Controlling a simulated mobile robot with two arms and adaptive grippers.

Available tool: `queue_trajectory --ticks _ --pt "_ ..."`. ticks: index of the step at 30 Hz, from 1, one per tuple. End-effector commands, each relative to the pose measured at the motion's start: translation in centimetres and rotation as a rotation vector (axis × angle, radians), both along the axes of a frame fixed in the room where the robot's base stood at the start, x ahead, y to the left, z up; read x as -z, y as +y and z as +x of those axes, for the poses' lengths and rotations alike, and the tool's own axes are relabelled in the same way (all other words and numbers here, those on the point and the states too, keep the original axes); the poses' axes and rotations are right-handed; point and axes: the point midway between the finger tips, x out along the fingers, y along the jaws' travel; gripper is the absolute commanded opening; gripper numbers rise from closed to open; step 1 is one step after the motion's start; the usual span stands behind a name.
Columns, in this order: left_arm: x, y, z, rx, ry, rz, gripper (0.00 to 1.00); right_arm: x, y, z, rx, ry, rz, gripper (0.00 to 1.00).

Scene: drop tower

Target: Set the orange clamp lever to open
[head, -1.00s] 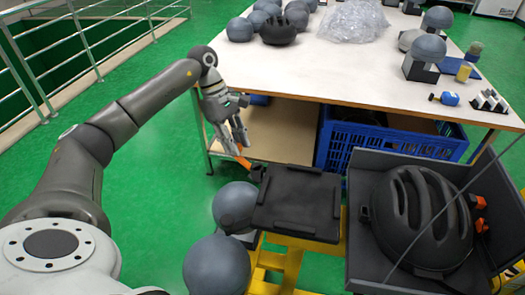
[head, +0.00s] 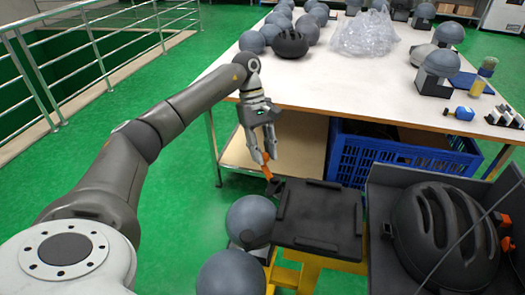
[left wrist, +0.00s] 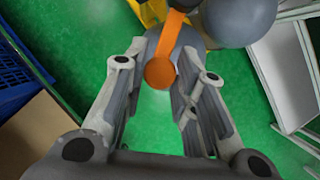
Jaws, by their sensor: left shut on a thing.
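The orange clamp lever (head: 267,172) stands up at the left corner of the black plate (head: 318,220). In the left wrist view the orange lever (left wrist: 161,72) shows a round end between my fingers. My left gripper (head: 266,160) is shut on it from above; the left wrist view also shows this gripper (left wrist: 158,80). The lever's dark base is small in the head view and its pivot is hard to make out. My right gripper is not in view.
Grey head-shaped balls (head: 250,221) stand close left of the plate. A black helmet (head: 445,235) sits in a dark grey box at the right. A white table (head: 345,85) stands behind, with a blue crate (head: 400,158) beneath. Green floor is free at the left.

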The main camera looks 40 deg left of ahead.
Motion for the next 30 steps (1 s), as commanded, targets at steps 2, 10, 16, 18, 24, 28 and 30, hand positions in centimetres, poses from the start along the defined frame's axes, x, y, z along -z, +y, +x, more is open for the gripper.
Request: queue_trajectory --ticks 2,10,16,18,24,28,30 --pt "-0.1 0.0 0.1 0.001 -0.005 -0.001 0.00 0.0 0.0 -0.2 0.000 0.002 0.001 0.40" --pt "-0.1 0.0 0.1 0.000 -0.004 -0.002 0.46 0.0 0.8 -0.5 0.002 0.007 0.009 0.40" --pt "0.0 0.0 0.0 0.000 -0.003 -0.001 0.46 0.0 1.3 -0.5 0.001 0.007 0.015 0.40" --pt "-0.1 0.0 0.0 0.000 -0.002 -0.001 0.46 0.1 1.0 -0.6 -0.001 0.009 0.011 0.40" --pt "-1.5 0.5 0.3 -0.001 -0.005 -0.001 0.46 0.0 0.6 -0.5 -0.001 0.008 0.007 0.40" --pt "-3.9 1.4 0.8 -0.002 -0.008 -0.002 0.46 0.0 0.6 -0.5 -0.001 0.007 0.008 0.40" --pt "-5.4 1.9 1.0 -0.002 -0.008 -0.002 0.46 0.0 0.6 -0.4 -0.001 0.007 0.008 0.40"
